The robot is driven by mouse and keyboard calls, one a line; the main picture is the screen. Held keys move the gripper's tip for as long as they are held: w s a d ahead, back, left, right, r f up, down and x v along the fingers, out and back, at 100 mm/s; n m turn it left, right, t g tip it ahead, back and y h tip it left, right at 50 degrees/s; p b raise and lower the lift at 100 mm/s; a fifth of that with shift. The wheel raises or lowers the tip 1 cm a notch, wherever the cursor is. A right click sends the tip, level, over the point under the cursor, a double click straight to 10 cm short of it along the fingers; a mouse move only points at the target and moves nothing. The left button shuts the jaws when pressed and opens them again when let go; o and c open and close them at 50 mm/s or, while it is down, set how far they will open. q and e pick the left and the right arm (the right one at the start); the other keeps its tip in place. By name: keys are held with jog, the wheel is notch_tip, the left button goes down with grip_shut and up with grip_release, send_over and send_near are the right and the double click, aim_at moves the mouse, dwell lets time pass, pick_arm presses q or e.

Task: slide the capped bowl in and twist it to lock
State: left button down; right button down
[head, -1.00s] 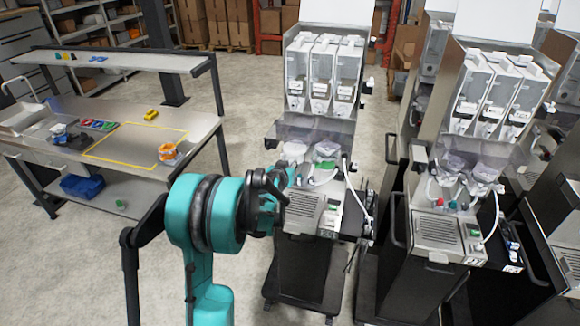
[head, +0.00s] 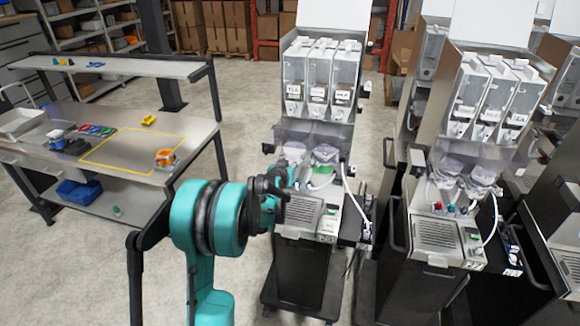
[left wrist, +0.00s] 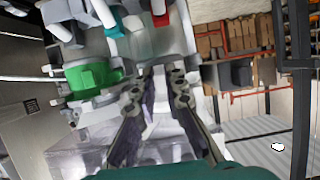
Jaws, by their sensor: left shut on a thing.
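My left gripper (head: 284,190) is at the left front of the middle dispenser machine (head: 312,202), beside its mixing bowls. In the left wrist view its fingers (left wrist: 164,78) are shut on a translucent bowl (left wrist: 150,44), just below a red part (left wrist: 160,18). In the head view the gripper and wrist hide most of this bowl, so I cannot tell whether it is seated or locked. A neighbouring bowl (head: 325,153) with a green part (head: 320,172) sits to the right. The green part also shows in the left wrist view (left wrist: 88,76). My right gripper is out of view.
Three canisters (head: 319,80) stand above the bowls, with a clear cover (head: 305,132) between. A white tube (head: 352,200) hangs at the machine's right. A similar machine (head: 440,225) stands to the right. A workbench (head: 100,120) is at the left, with open floor between.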

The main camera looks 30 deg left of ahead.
pick_arm(q)
jog(key=shift+w, duration=0.1)
jog(key=shift+b, duration=0.4)
dwell(0.3)
jog(key=shift+f, duration=0.1)
jog(key=shift+s+a+m+h, duration=0.2)
jog(key=shift+a+m+h, duration=0.3)
jog(key=shift+m+h, duration=0.15)
jog(key=shift+m+h+b, duration=0.25)
jog(key=shift+h+b, duration=0.05)
jog(key=shift+h, duration=0.05)
jog(key=shift+a+m+h+b, duration=0.3)
jog(key=shift+a+m+h, duration=0.3)
jog(key=shift+m+h, duration=0.3)
jog(key=shift+d, duration=0.1)
